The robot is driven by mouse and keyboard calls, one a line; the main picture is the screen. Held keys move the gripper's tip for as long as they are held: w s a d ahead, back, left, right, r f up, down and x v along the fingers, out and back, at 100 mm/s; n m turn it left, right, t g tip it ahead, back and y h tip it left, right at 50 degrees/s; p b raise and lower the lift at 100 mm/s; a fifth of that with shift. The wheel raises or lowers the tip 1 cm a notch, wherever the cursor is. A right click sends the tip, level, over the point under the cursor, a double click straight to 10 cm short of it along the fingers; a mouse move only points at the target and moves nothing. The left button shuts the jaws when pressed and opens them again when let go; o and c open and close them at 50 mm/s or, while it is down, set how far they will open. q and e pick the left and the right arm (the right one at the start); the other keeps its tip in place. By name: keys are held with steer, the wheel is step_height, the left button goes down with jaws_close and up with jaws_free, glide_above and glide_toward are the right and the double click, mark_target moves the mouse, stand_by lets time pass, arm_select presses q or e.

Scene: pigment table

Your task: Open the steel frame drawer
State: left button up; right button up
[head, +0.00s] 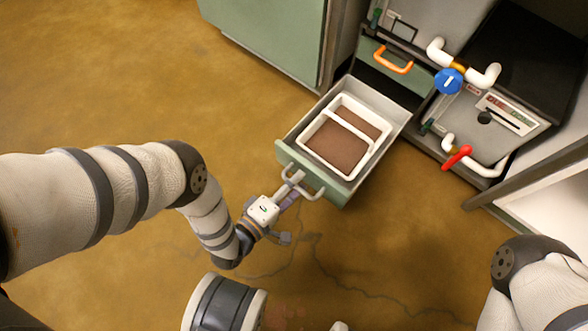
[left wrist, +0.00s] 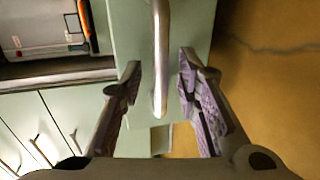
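The steel frame drawer (head: 371,94) stands pulled out from the cabinet in the head view, with grey walls and a pale green front. My left gripper (head: 291,188) is at the handle. In the left wrist view its two fingers (left wrist: 160,78) stand apart on either side of the handle, with gaps visible, so it is open around it. My right gripper is not in view.
A white-rimmed tray (head: 375,112) with a brown bottom and a white crossbar lies in the drawer. An orange handle (head: 393,60) sits on a green front behind it. Valves with blue (head: 448,81) and red (head: 457,157) handles are at the right. Floor left of the drawer is clear.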

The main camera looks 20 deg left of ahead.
arm_select(q)
steer(key=v, duration=1.2)
